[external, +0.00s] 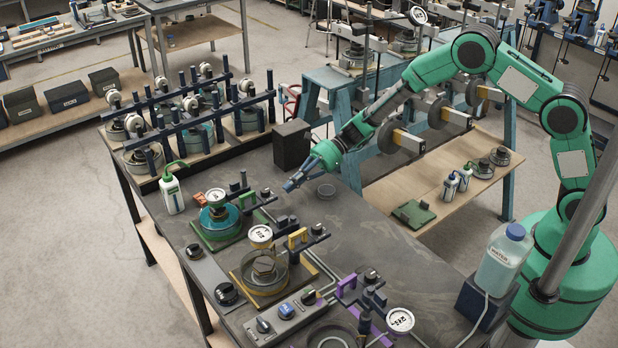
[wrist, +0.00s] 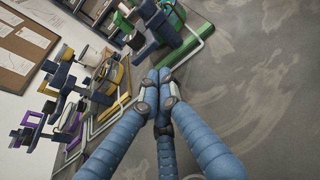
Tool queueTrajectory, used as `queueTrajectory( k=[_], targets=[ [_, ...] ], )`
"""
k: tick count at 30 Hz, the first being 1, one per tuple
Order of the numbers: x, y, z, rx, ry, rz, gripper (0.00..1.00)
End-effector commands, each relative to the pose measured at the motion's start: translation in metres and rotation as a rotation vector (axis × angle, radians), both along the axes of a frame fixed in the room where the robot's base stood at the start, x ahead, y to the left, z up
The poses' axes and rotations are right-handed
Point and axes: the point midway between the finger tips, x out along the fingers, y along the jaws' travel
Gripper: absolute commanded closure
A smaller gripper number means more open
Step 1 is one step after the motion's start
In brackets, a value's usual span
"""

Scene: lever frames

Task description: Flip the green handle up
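The green handle (external: 247,199) belongs to the green-based unit (external: 220,239) with a teal cylinder and a gauge, on the dark bench. It sits beside dark valve parts, and its exact tilt is too small to tell. In the wrist view, a green piece that looks like this handle (wrist: 123,22) is at the top, partly behind dark blue parts. My gripper (external: 289,186) is above the bench, to the right of the green handle and apart from it. In the wrist view its blue fingers (wrist: 160,80) are drawn together at the tips, with nothing between them.
A unit with a yellow handle (external: 297,239) and one with a purple handle (external: 346,285) stand nearer the camera. A white bottle (external: 171,194) stands left of the green unit. A black box (external: 292,145) is behind my gripper.

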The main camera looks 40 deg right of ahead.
Motion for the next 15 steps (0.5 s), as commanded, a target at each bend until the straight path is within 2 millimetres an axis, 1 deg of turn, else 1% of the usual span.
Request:
queueTrajectory(
  k=[1, 7, 12, 15],
  targets=[
    [-0.001, 0.009, -0.004, 0.0, 0.0, 0.002, 1.0],
    [-0.001, 0.032, -0.012, 0.0, 0.001, 0.002, 1.0],
    [0.0, 0.043, -0.015, 0.0, 0.0, 0.0, 1.0],
    [0.0, 0.046, -0.016, 0.0, 0.001, 0.0, 1.0]
  ],
)
